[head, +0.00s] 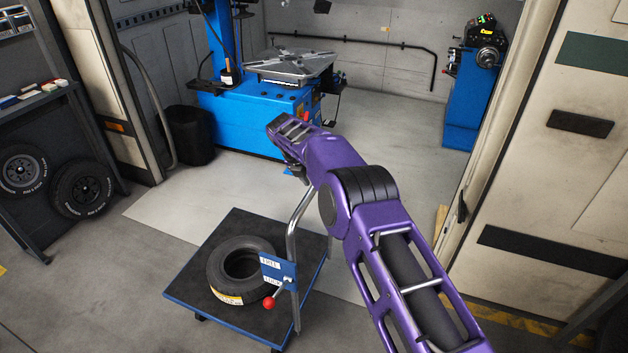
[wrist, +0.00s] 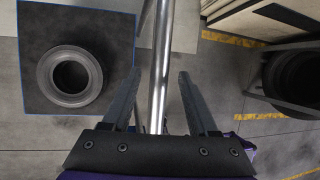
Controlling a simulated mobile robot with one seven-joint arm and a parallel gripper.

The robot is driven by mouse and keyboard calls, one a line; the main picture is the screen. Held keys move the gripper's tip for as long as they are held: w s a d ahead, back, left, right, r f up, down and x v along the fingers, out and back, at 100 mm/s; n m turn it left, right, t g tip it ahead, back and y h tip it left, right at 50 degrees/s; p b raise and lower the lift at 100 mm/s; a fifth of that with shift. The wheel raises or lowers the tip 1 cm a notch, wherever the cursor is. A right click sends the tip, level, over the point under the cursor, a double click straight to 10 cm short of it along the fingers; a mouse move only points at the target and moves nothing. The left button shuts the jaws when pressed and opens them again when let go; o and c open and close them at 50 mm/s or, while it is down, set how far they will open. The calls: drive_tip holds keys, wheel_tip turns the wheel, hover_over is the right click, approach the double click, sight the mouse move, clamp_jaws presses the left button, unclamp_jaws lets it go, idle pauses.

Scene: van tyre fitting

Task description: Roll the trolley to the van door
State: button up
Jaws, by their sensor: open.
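The trolley (head: 222,315) is a low dark platform with blue edges and a bent metal handle (head: 292,235). A tyre (head: 240,270) lies flat on it. A blue plate (head: 279,271) on the handle post reads FREE above LOCK, with a red-knobbed lever (head: 268,302) pointing down and left. My gripper (wrist: 157,82) is open in the wrist view, with the handle bar (wrist: 159,60) between its two fingers; I cannot tell if they touch it.
Inside stand a blue tyre changer (head: 245,118), a black bin (head: 188,135) and a blue machine (head: 468,100) at the right. A rack with tyres (head: 82,188) is at the left. A cream panel (head: 545,150) edges the right. Floor between trolley and doorway looks clear.

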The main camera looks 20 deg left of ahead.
drive_tip(key=v, duration=1.7)
drive_tip(key=shift+r+p, duration=0.25)
drive_tip(key=shift+p, duration=0.15)
